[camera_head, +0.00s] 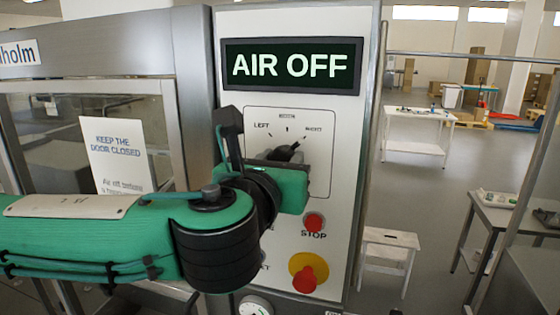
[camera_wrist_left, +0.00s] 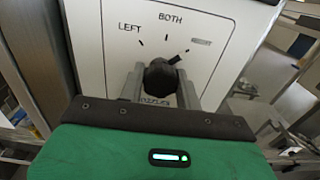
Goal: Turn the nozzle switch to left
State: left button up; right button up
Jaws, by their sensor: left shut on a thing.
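The nozzle switch (camera_head: 289,151) is a black knob on a white panel plate (camera_head: 318,122) marked LEFT and RIGHT. Its pointer is turned up and to the right, toward the right-hand mark. In the left wrist view the knob (camera_wrist_left: 160,76) sits between the two grey fingers of my left gripper (camera_wrist_left: 160,88), which is shut on it. My right gripper is not in view.
A display (camera_head: 291,66) above the plate reads AIR OFF. Below are a red STOP button (camera_head: 314,222) and a red knob on a yellow base (camera_head: 308,275). A glass door (camera_head: 90,140) stands to the left. Open floor with tables (camera_head: 418,132) lies to the right.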

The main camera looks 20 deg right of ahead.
pick_arm(q)
jog(key=shift+f+n+b, duration=0.15)
jog(key=shift+n+b, duration=0.15)
jog(key=shift+b, duration=0.15)
jog(key=n+b, duration=0.8)
jog(key=b, duration=0.1)
jog(key=shift+f+b, duration=0.1)
jog(key=shift+b, duration=0.2)
jog(key=n+b, duration=0.3)
jog(key=n, duration=0.1)
jog(key=shift+n+b, duration=0.4)
jog(key=n+b, duration=0.2)
jog(key=n, duration=0.1)
jog(key=shift+r+n+b, duration=0.2)
jog(key=shift+n+b, duration=0.35)
jog(key=shift+n, duration=0.15)
jog(key=o, duration=1)
